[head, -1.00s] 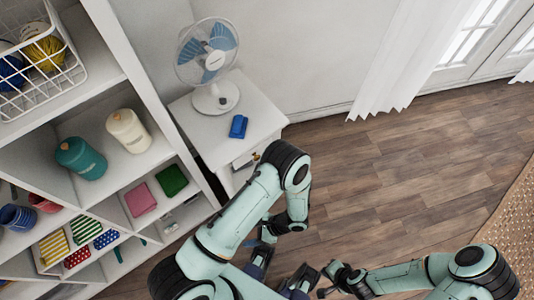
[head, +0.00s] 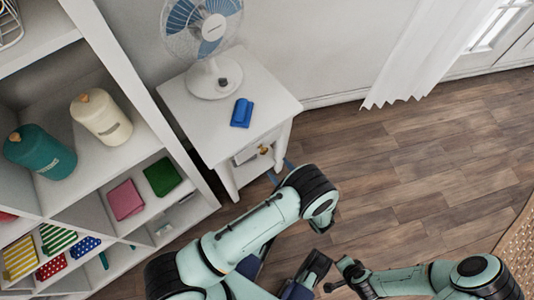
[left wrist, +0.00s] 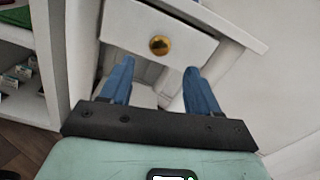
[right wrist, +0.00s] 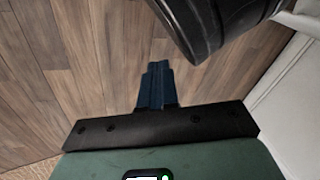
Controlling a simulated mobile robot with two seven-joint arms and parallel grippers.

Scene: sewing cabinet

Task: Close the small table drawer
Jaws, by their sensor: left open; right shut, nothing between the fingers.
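The small white table (head: 190,115) stands beside the shelf in the head view. Its drawer front (head: 247,153) faces the open floor and carries a gold knob (head: 264,149). How far the drawer stands out is hard to tell. In the left wrist view, the drawer front (left wrist: 125,25) and knob (left wrist: 159,45) are just beyond my left gripper (left wrist: 157,70). That gripper is open and empty, its blue fingers spread below and either side of the knob; contact cannot be told. My right gripper (right wrist: 156,66) is shut and empty, over the wooden floor.
A fan (head: 212,75) and a blue object (head: 241,113) rest on the tabletop. A white shelf (head: 150,120) with canisters and folded cloths stands close on the left. A white curtain (head: 425,50) hangs at the back right. The wooden floor (head: 410,180) right of the table is clear.

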